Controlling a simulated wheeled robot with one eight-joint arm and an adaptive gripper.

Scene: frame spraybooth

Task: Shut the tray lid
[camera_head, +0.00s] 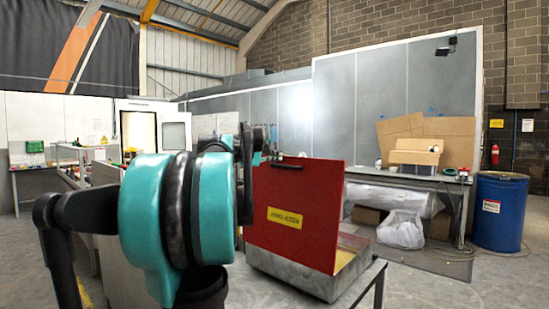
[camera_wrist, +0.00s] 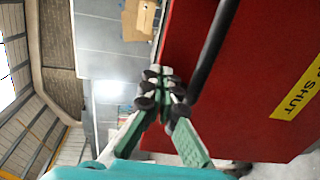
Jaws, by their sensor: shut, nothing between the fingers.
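The tray (camera_head: 335,278) is a shallow metal box on a table, with a yellowish inside. Its red lid (camera_head: 318,195) stands open, nearly upright, with a black handle (camera_head: 287,167) near its top edge and a yellow label (camera_head: 285,217). My gripper (camera_wrist: 160,75) is shut and empty. In the wrist view it is beside the red lid (camera_wrist: 235,110), close to the black handle bar (camera_wrist: 212,45); I cannot tell whether it touches. In the head view my gripper (camera_head: 264,150) is at the lid's upper left corner, and my arm hides part of the area left of it.
The tray's table (camera_head: 372,284) has a narrow bare edge at the right. Behind it are a bench (camera_head: 405,178) with cardboard boxes (camera_head: 415,153) and a wrapped bundle (camera_head: 402,228) below. A blue drum (camera_head: 500,212) stands at the right. Floor is clear at front right.

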